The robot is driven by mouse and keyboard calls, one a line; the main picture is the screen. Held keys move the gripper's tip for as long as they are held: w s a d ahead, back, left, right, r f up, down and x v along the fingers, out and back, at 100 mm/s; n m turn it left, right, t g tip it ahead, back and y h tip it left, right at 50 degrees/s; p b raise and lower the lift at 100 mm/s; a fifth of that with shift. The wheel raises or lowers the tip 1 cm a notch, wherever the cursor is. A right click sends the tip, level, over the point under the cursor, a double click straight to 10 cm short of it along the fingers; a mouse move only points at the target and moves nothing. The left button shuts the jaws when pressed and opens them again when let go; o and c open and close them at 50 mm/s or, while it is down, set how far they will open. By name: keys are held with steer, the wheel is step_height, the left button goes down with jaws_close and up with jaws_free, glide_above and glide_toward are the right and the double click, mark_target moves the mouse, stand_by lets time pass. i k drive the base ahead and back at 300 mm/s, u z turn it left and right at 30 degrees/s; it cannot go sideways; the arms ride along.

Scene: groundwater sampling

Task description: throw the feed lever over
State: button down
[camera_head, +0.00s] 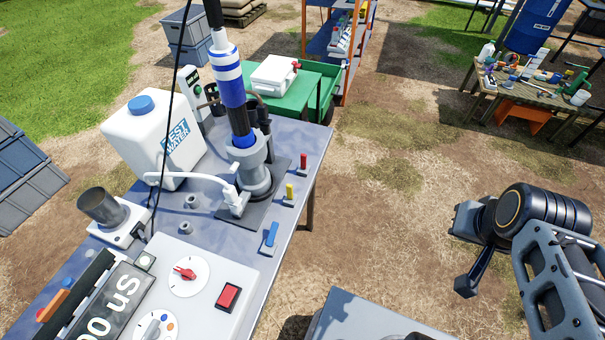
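Three small coloured levers stand along the right edge of the metal bench: a blue lever (269,238) nearest, a yellow lever (289,194) behind it and a red lever (303,164) farthest. No label shows which one is the feed lever. The blue one lies tilted; the yellow and red ones stand more upright. My gripper (463,254) is at the right of the picture, over bare ground and well away from the bench. Its two fingers appear apart with nothing between them.
On the bench (315,140) stand a white water container (155,138), a blue-and-white column (230,85) in a grey base, and a control box with a red dial (186,273) and red switch (228,296). Open ground lies between bench and gripper. A cluttered table (545,100) stands far right.

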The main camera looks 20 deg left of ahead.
mark_target(274, 227)
steer(key=i, duration=1.05)
steer(key=u, duration=3.15)
